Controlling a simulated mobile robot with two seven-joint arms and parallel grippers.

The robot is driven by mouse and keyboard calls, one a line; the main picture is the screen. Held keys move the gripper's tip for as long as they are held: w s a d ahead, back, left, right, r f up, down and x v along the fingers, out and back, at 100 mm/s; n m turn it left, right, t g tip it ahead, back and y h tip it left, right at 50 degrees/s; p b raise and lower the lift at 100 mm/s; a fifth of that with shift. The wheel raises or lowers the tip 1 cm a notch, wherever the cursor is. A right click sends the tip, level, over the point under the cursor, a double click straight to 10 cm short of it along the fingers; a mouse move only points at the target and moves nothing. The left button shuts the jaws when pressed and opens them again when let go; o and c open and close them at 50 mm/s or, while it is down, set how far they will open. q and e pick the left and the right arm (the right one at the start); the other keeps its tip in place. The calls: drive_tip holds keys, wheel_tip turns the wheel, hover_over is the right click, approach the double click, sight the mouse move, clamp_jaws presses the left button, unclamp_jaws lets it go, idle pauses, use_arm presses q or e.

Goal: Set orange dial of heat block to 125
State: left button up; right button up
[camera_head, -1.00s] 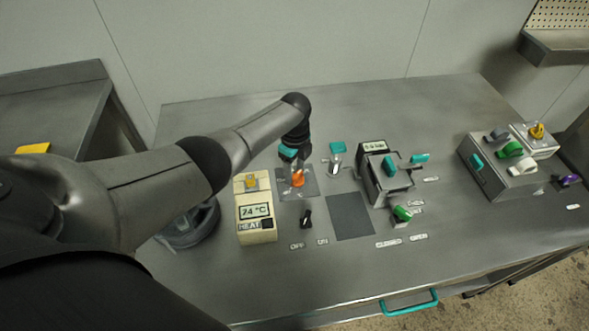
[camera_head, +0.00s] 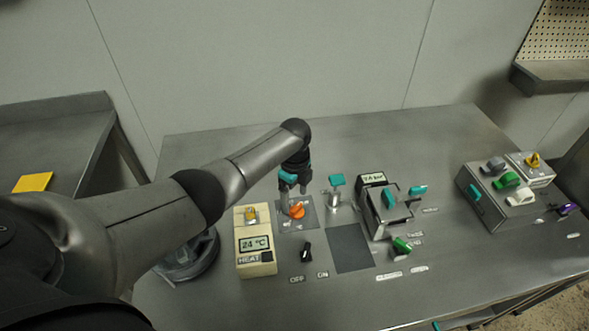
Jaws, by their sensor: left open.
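The orange dial (camera_head: 297,211) sits on a dark square plate (camera_head: 284,224) on the steel bench, just right of the cream heat block (camera_head: 256,262). The block's display (camera_head: 255,243) reads 24 °C, with a HEAT label below it and a yellow knob (camera_head: 250,215) on top. My left gripper (camera_head: 291,206) points down at the orange dial, open, with its fingers at or just above it. I cannot tell whether they touch it. The dial's scale marks are too small to read. My right gripper is not in view.
A black switch (camera_head: 306,252) labelled OFF and ON stands in front of the dial. A teal-topped valve (camera_head: 336,182) and a box with a pressure display (camera_head: 373,179) stand to the right. A green-handled valve (camera_head: 402,244) is nearer. A bare dark square (camera_head: 350,249) lies between them.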

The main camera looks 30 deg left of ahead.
use_arm(q)
wheel_tip(320, 180, up, 13)
drive_tip(key=p, duration=0.2)
drive_tip(key=shift+f, duration=0.15)
drive_tip(key=shift+s, duration=0.1)
idle(0.3)
